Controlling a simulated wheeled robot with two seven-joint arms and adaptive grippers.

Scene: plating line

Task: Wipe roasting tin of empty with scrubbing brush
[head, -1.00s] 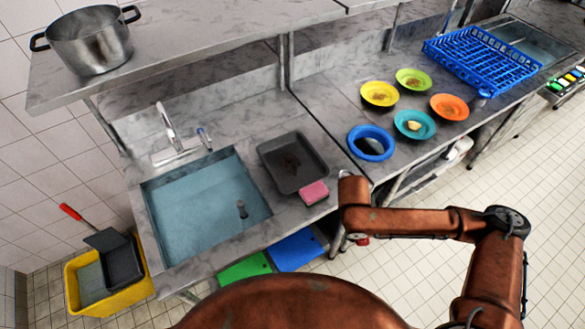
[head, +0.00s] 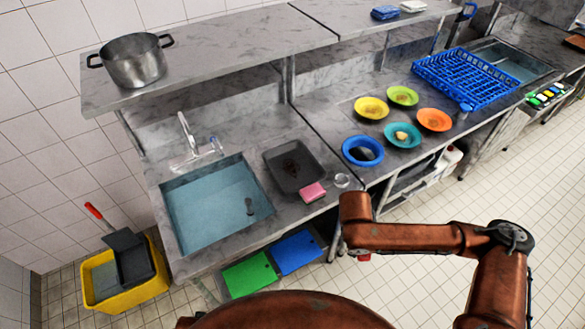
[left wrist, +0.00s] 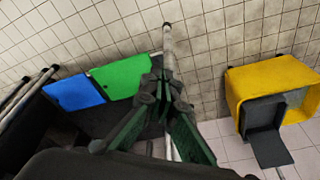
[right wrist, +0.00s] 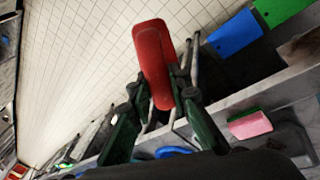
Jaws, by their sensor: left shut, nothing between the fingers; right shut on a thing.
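The roasting tin (head: 308,180) is a dark grey rectangular tray on the counter right of the sink, with a brown stain on its floor. In the right wrist view, my right gripper (right wrist: 160,98) is shut on a rounded red thing, which looks like the scrubbing brush (right wrist: 152,55); no bristles show. A bit of red shows below my right arm in the head view. That gripper is in front of the counter edge, apart from the tin. My left gripper (left wrist: 163,92) is shut and empty, low before the sink unit, out of the head view.
A pink sponge (head: 313,192) lies at the tin's front corner, with a small clear glass (head: 342,180) beside it. The water-filled sink (head: 215,200) is left. Coloured bowls and a blue rack (head: 467,78) stand right. A yellow bucket (head: 155,285) is on the floor.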

